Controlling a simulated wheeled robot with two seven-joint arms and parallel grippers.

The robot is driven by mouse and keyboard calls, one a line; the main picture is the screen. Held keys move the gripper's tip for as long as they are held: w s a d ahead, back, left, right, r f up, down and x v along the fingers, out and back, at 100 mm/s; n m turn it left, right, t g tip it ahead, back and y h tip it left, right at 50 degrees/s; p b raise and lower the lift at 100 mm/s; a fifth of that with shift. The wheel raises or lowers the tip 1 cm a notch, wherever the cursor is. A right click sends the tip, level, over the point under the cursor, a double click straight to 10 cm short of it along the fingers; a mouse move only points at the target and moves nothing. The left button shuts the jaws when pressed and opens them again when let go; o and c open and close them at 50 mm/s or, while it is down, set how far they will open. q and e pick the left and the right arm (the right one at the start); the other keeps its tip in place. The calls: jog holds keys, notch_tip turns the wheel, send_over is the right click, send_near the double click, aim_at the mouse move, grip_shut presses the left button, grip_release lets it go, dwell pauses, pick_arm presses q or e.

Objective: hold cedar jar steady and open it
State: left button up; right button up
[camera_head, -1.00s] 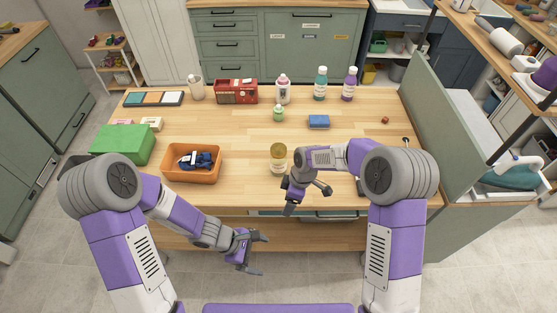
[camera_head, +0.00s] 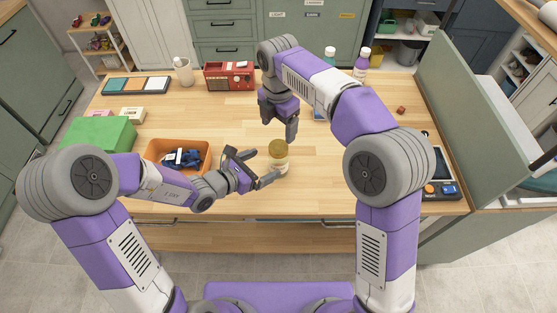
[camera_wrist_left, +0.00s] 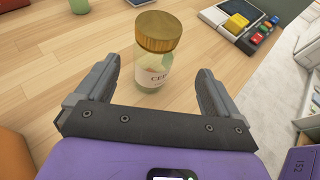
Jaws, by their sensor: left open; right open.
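The cedar jar (camera_head: 279,158) stands upright on the wooden table, with a gold-brown lid (camera_head: 278,146) on it. In the left wrist view the jar (camera_wrist_left: 151,72) is clear glass with a label reading "CE..." and its lid (camera_wrist_left: 158,31) is on. My left gripper (camera_head: 262,167) is open just left of the jar; in the left wrist view its fingers (camera_wrist_left: 157,88) point toward the jar, which stands between and slightly beyond their tips. My right gripper (camera_head: 285,125) points down above and behind the jar, apart from the lid. Its fingers overlap in the head view.
A green box (camera_head: 98,133) is further left. A device with colored buttons (camera_head: 439,189) lies at the right.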

aim_at(278, 157)
pick_arm(q)
jog(key=shift+w+d+f+b, duration=0.1)
jog(key=shift+w+f+b, duration=0.2)
jog(key=shift+w+f, duration=0.55)
pick_arm(e)
jog(key=shift+w+f, duration=0.8)
jog(key=shift+f, duration=0.05)
pick_arm(q)
jog(key=shift+x, duration=3.45)
pick_arm(e)
jog(key=shift+s+r, duration=0.15)
jog(key=shift+s, duration=0.1)
pick_arm(q)
jog(key=shift+s+d, duration=0.1)
jog(key=shift+c, duration=0.4)
